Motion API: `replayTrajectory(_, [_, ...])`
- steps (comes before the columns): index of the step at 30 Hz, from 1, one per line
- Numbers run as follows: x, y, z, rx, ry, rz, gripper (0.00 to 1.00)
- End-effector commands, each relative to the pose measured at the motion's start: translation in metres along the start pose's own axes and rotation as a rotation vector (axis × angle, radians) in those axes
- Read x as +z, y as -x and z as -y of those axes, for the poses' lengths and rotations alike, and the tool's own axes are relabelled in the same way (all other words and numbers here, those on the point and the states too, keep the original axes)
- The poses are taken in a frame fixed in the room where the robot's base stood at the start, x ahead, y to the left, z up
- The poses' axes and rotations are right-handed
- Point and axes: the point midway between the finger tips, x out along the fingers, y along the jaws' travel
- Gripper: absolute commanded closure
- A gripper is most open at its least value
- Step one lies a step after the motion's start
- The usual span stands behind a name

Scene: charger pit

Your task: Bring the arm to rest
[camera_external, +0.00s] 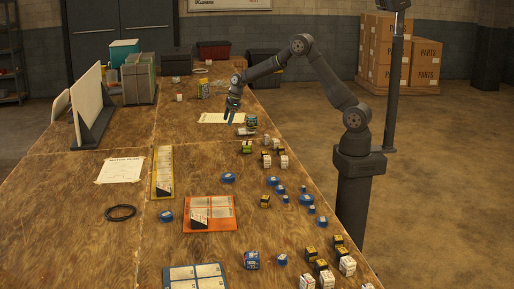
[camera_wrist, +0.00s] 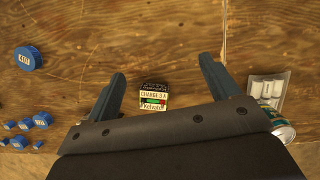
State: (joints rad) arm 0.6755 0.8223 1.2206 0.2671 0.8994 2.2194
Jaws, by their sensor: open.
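My gripper (camera_external: 231,113) hangs from my bent arm over the far part of the wooden table, close to a white sheet (camera_external: 222,118). In the wrist view, my gripper (camera_wrist: 162,70) shows two dark fingers spread wide apart, with nothing held between them.
Blue round pieces (camera_wrist: 27,58) lie left in the wrist view; a can (camera_wrist: 278,126) and white holder (camera_wrist: 268,88) are right. Outside, an orange tray (camera_external: 221,225), yellow tray (camera_external: 155,188) and small boxes (camera_external: 265,200) crowd the table. A post (camera_external: 395,90) stands behind my arm.

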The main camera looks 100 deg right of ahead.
Motion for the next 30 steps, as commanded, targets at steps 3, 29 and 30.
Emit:
replayTrajectory(3, [0.016,-0.006,-0.019,0.011,0.034,0.0,0.19])
replayTrajectory(29, [0.104,-0.038,-0.163,0.081,0.262,0.0,0.19])
replayTrajectory(30, [0.107,-0.039,-0.17,0.084,0.273,0.0,0.19])
